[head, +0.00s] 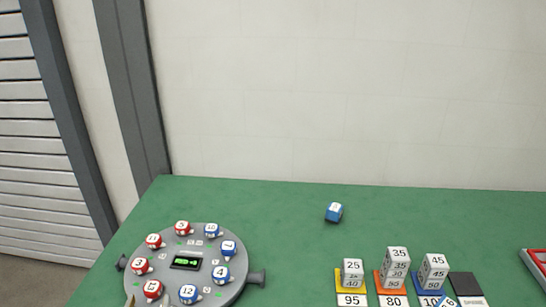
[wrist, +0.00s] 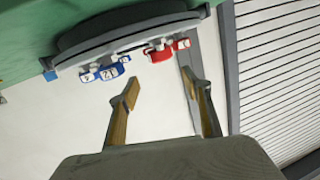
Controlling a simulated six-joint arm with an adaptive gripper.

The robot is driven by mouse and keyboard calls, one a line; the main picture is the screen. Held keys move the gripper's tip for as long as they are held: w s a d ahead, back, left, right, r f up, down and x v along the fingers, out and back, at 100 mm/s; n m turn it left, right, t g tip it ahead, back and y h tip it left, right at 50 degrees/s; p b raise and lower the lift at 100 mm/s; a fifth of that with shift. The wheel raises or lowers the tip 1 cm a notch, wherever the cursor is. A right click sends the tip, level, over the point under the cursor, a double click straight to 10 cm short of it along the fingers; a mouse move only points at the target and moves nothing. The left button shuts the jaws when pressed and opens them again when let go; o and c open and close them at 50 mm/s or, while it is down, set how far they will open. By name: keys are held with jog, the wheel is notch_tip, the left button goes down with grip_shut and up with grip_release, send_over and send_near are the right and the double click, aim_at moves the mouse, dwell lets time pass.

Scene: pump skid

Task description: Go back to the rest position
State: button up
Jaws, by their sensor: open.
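My gripper (wrist: 160,88) shows in the wrist view with its two tan-padded fingers spread apart and nothing between them. Beyond the fingers, the edge of a round grey device (wrist: 130,35) shows with blue and red numbered pieces along it. In the head view this round device (head: 215,268) stands on the green table at the lower left. It carries a ring of red and blue numbered pieces around a small lit display (head: 186,262). A small tan piece shows at the bottom edge by the device; I cannot tell what it is.
A blue block (head: 334,212) lies alone on the green table (head: 285,230). Stacks of white numbered blocks stand on yellow (head: 341,284), orange and blue pads at the lower right, beside a black pad (head: 466,284). A red-rimmed tray (head: 535,268) is cut off at the right edge.

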jog(key=w+d+r+g, duration=0.2)
jog(key=w+r, duration=0.4)
jog(key=w+d+r+g+y, duration=0.1)
jog(key=w+d+r+g, duration=0.1)
jog(key=d+r, duration=0.55)
jog(key=w+d+r+g+y, duration=0.15)
jog(key=d+r, duration=0.35)
jog(key=d, duration=0.5)
jog(key=s+d+g+h, duration=0.2)
jog(key=s+d+h, duration=0.1)
jog(key=s+d, duration=0.9)
jog(key=s+d+m+g+h, duration=0.1)
jog(key=s+d+g+h, duration=0.2)
jog(key=s+d, duration=0.9)
jog(key=d, duration=0.6)
jog(key=shift+s+d+f+m, duration=0.2)
jog(key=shift+s+d+m, duration=0.1)
jog(key=shift+d, duration=0.1)
jog(key=shift+w, duration=0.15)
dwell(0.5)
